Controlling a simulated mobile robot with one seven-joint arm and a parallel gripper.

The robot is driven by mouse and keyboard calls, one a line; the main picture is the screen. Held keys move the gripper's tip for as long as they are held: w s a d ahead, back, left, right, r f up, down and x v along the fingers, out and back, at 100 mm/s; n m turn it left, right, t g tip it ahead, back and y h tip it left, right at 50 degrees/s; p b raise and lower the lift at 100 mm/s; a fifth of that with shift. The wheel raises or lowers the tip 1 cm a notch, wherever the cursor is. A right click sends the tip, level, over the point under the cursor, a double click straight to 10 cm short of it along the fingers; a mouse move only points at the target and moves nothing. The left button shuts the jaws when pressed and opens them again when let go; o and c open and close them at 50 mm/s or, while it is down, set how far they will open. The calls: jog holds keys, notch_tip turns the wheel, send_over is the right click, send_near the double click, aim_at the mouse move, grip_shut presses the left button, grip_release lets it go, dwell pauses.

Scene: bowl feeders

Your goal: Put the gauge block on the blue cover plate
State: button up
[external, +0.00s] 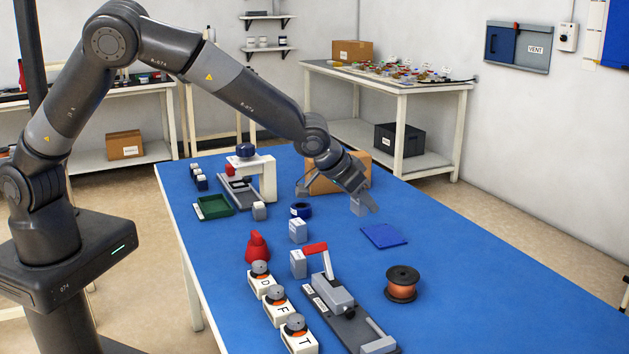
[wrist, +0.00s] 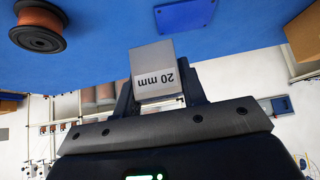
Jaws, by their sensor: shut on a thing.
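My gripper (external: 358,200) is shut on a grey gauge block (wrist: 154,62). Its white label reads "20 mm", upside down in the wrist view. In the external view the held block (external: 359,208) is small between the fingers, above the blue table. The blue cover plate (external: 384,236) lies flat on the table, to the right of and lower in the picture than my gripper. The block is apart from the plate.
Two similar grey blocks (external: 298,231) (external: 298,264) stand left of the plate. A copper wire spool (external: 402,284) and a toggle clamp fixture (external: 335,300) are nearer the camera. The table right of the plate is clear.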

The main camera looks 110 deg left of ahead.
jog(key=w+d, duration=0.2)
send_over(386, 234)
jog(key=s+d, duration=0.2)
notch_tip(386, 234, down, 6)
jog(key=shift+a+f, duration=0.15)
jog(key=shift+f, duration=2.15)
jog(key=shift+f, duration=0.15)
jog(key=o, duration=1.1)
